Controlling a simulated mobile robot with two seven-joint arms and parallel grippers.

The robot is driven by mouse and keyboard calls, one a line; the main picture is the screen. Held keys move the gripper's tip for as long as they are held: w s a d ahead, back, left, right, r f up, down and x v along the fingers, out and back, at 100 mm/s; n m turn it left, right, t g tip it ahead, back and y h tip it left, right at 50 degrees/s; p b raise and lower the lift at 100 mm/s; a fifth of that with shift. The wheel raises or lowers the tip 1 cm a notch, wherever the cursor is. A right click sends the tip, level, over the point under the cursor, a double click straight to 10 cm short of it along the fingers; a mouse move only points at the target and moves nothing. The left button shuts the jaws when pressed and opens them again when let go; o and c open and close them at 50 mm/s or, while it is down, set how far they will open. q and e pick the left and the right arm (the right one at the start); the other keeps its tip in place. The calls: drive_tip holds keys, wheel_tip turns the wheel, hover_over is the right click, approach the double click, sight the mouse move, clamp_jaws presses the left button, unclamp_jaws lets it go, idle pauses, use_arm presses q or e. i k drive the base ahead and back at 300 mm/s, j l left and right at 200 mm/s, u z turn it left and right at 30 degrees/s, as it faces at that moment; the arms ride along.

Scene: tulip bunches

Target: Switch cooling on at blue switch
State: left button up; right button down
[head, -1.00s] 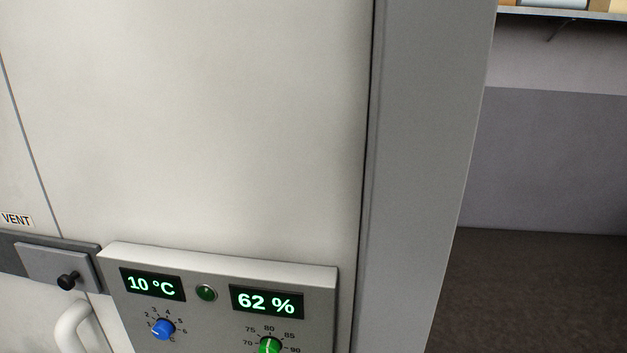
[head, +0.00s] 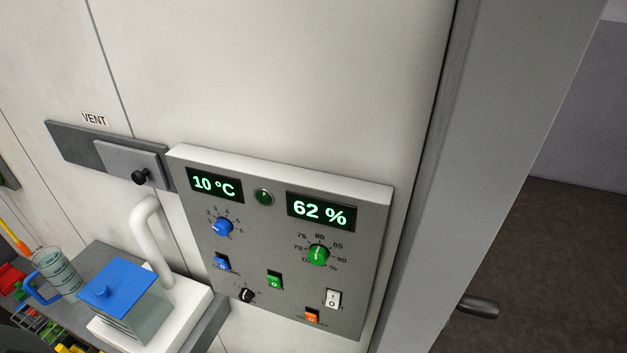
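The blue switch (head: 222,263) is a small rocker on the lower left of the grey control panel (head: 265,330), below the blue dial (head: 222,227). Its label and rocker position are too small to tell. The left display (head: 215,185) reads 10 °C and the right display (head: 320,211) reads 62 %. A round dark green lamp (head: 264,197) sits between them. A green switch (head: 274,281), a white switch (head: 333,298) and an orange switch (head: 312,315) are also on the panel. Neither gripper is in view.
A shelf below holds a blue-lidded container (head: 118,285) and a clear jug (head: 56,272). A grey door frame (head: 480,160) stands to the right.

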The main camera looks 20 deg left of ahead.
sight(222, 264)
drive_tip(key=j+u, duration=0.1)
drive_tip(key=u, duration=0.95)
drive_tip(key=j+z, duration=0.35)
drive_tip(key=j, duration=0.25)
drive_tip(key=j+z, duration=0.35)
drive_tip(key=j, duration=0.25)
